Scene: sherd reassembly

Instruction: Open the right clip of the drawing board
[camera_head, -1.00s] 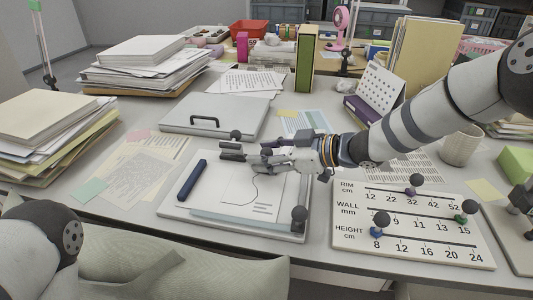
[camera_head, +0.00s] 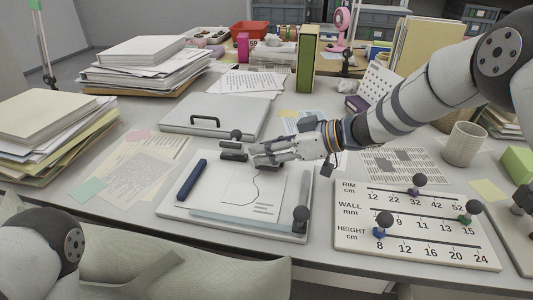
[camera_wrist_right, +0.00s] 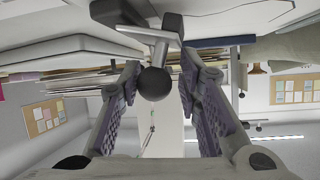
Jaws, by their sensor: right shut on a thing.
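The drawing board (camera_head: 185,212) lies on the desk, holding a white sheet (camera_head: 240,208) with a dark curved line. A dark clip (camera_head: 233,156) sits at its far edge, with a dark ball knob (camera_head: 236,134) just above it. My right gripper (camera_head: 254,156) reaches in from the right, low over the far edge beside this clip. In the wrist view a dark ball (camera_wrist_right: 155,83) on a grey T-shaped stem (camera_wrist_right: 160,50) lies between its fingers. The gripper is shut on a clip part; its fingers hide the contact in the head view. My left gripper is not in view.
A grey case (camera_head: 235,110) lies behind. A scale panel (camera_head: 415,245) with knobs and a mug (camera_head: 464,144) are right; paper stacks (camera_head: 48,115) are left.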

